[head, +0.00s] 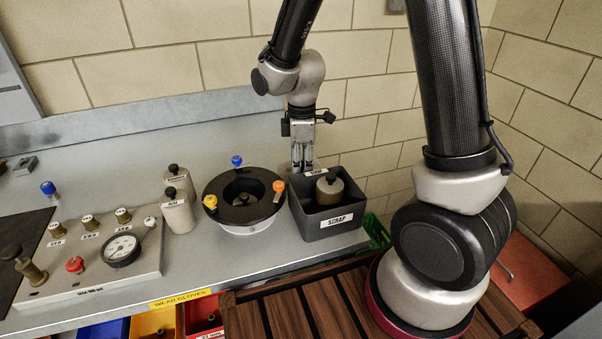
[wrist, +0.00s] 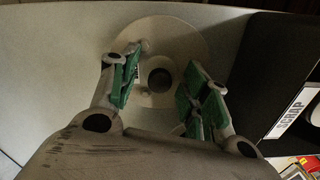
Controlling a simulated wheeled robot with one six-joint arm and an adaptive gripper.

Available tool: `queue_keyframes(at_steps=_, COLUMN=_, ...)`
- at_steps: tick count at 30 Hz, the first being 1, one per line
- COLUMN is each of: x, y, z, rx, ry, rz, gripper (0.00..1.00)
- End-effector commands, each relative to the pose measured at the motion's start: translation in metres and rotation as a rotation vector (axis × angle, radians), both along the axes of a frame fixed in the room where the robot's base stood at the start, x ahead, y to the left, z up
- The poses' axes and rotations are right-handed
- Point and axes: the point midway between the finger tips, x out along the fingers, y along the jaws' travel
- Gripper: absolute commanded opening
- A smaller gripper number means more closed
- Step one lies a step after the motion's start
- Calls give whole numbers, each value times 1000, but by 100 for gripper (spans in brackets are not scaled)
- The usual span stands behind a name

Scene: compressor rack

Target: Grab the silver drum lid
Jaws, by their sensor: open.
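The silver drum lid (wrist: 181,48) shows in the wrist view as a pale, flat disc with a dark round centre, lying on the grey bench. My gripper (wrist: 165,88) is open above it, its two green-padded fingers apart on either side of the dark centre. I cannot tell whether they touch the lid. In the head view my gripper (head: 302,163) points straight down behind the scrap bin, near the wall. I cannot make out the lid in that view; the bin and the black-rimmed drum stand in front of that spot.
The dark scrap bin (head: 331,226) holds a brown weight with a black knob (head: 329,189). The drum (head: 216,187) has blue, yellow and orange knobs. Two grey knobbed cylinders (head: 178,213) stand left of it. A gauge panel (head: 90,275) lies further left. The bench behind the cylinders is clear.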

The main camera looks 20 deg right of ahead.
Motion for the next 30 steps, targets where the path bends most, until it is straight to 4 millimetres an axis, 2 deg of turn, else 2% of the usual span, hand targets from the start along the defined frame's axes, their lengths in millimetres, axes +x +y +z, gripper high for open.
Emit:
queue_keyframes(at_steps=2, x=0, y=0, z=0, rx=0, ry=0, rz=0, gripper=45)
queue_keyframes(at_steps=9, x=0, y=0, z=0, rx=0, ry=0, rz=0, gripper=1)
queue_keyframes(at_steps=21, x=1, y=0, z=5, rx=0, ry=-2, rz=0, gripper=0)
queue_keyframes(at_steps=26, x=1, y=0, z=30, rx=2, ry=-5, rz=0, gripper=0)
queue_keyframes(at_steps=30, x=1, y=0, z=61, rx=2, ry=-5, rz=0, gripper=0)
